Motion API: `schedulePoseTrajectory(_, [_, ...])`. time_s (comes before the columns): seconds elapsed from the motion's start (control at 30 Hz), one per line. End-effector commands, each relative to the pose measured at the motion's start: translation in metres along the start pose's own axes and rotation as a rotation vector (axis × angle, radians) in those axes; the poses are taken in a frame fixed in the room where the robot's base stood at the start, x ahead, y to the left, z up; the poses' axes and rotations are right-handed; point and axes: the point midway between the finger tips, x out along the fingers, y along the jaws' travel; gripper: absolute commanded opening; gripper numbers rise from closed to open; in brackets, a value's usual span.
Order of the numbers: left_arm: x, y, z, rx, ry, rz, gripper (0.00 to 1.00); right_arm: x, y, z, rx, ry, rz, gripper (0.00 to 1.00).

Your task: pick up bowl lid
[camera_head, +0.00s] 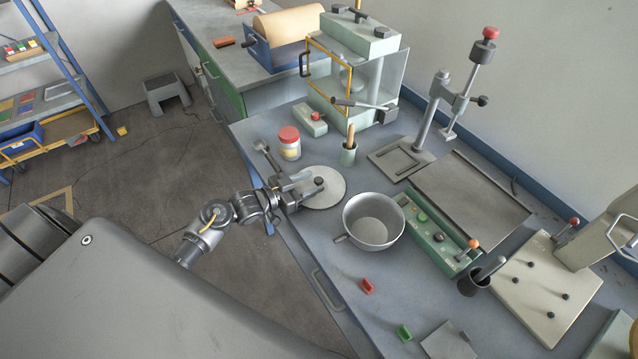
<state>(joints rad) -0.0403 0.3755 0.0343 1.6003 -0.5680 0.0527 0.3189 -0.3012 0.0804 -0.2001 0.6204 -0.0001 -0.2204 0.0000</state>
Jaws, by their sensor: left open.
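The bowl lid (325,194) is a flat grey disc with a dark knob in its middle, lying on the bench. My left gripper (286,178) is open, at the lid's left edge, with one finger reaching over the lid toward the knob and the other out to the upper left. I cannot tell whether it touches the lid. The metal bowl (372,222) stands open just right of and below the lid, with a short handle at its left. My right gripper is not in view.
A jar with a red cap (289,142) stands just behind the gripper. A green cup (348,153) holding a brown stick is behind the lid. A green control box (437,232) lies right of the bowl. Red (367,286) and green (403,332) small pieces lie in front. The bench's left edge runs under my arm.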

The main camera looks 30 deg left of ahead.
Motion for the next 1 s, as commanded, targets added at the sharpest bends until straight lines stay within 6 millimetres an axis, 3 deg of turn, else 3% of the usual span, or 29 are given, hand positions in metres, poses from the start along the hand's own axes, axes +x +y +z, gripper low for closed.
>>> schedulePoseTrajectory(0.1, [0.0097,0.0003,-0.0002,0.000,0.000,0.000,0.48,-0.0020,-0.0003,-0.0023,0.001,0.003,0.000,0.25])
schedulePoseTrajectory(0.37, [0.0110,0.0005,0.0009,0.001,-0.001,0.000,0.47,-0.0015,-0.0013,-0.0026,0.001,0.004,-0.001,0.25])
schedulePoseTrajectory(0.7, [0.0108,0.0003,0.0008,0.001,-0.001,0.000,0.02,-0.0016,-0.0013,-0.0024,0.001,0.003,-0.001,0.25])
schedulePoseTrajectory(1.0, [0.0106,0.0001,-0.0008,0.002,0.000,0.000,0.00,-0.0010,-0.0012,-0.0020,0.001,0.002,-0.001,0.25])
